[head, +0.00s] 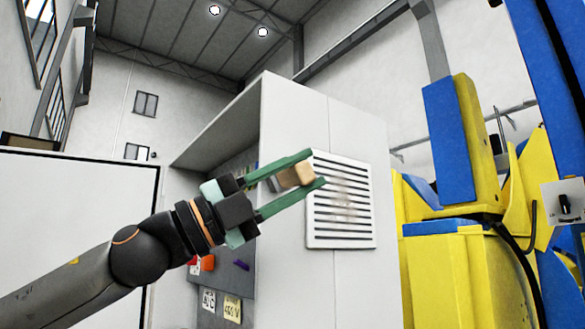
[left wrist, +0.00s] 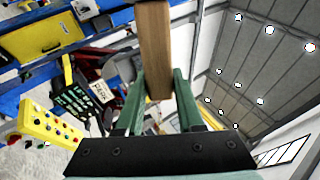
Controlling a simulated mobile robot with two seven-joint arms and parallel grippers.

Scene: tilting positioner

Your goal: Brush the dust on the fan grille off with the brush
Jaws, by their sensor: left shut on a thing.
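The fan grille (head: 342,234) is a white slatted panel on the side of a tall pale cabinet. A faint brownish dust patch (head: 344,203) shows across its middle slats. My left gripper (head: 314,168) has green fingers and is shut on the brush (head: 296,174), of which a tan wooden part shows. In the head view the brush overlaps the grille's upper left edge; I cannot tell whether it touches. In the left wrist view the brush's wooden handle (left wrist: 155,45) stands between the fingers. Its bristles cannot be made out. My right gripper is not in view.
The cabinet (head: 295,120) carries the grille. A yellow and blue machine (head: 445,265) stands close at the right. A pegboard with tools and notes (head: 230,275) is behind my left arm. A white panel (head: 70,220) stands at the left.

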